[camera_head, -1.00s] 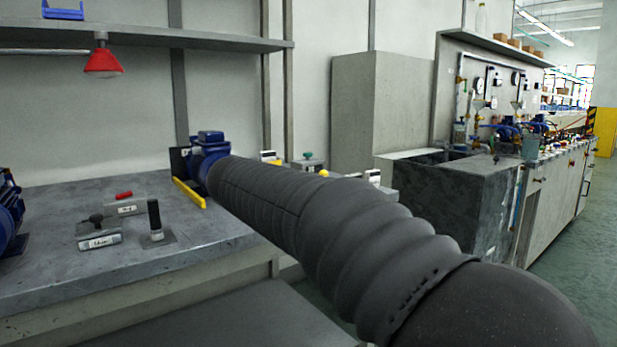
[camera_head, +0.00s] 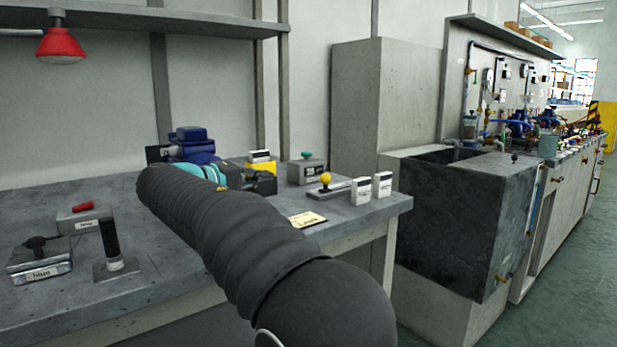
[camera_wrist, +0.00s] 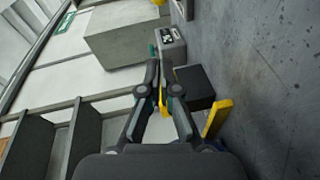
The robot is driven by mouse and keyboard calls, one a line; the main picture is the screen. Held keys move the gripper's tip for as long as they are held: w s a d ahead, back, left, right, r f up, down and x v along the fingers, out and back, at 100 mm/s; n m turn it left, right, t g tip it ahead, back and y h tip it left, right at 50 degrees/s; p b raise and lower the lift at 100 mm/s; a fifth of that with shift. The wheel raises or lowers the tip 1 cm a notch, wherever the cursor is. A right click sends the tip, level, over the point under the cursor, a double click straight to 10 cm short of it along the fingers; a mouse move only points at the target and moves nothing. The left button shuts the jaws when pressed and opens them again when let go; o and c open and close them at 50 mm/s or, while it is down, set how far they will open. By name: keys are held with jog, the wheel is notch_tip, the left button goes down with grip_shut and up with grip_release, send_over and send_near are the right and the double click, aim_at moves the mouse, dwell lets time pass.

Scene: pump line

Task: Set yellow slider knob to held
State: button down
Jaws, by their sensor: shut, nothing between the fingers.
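The yellow slider knob (camera_head: 326,179) is a small yellow ball on a low grey slider plate (camera_head: 338,188), near the right end of the bench in the head view. Two white labelled blocks (camera_head: 361,191) stand just right of the plate. My gripper (camera_head: 268,182) is left of the knob and apart from it, partly behind my arm. In the wrist view my gripper (camera_wrist: 161,76) has its fingers together, with nothing held. I cannot make out the knob surely in the wrist view.
A grey box with a green button (camera_head: 306,169) stands behind the slider; it also shows in the wrist view (camera_wrist: 171,46). A blue pump (camera_head: 193,146) is behind my arm. A dark sink (camera_head: 450,215) is at right.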

aim_at(325, 182)
jog(key=x, duration=1)
jog(key=shift+d, duration=0.15)
jog(key=shift+d+f+b, duration=0.25)
jog(key=shift+d+b, duration=0.05)
jog(key=shift+d, duration=0.85)
jog(key=shift+d+f, duration=0.15)
jog(key=shift+d, duration=0.6)
jog(key=shift+w, duration=0.1)
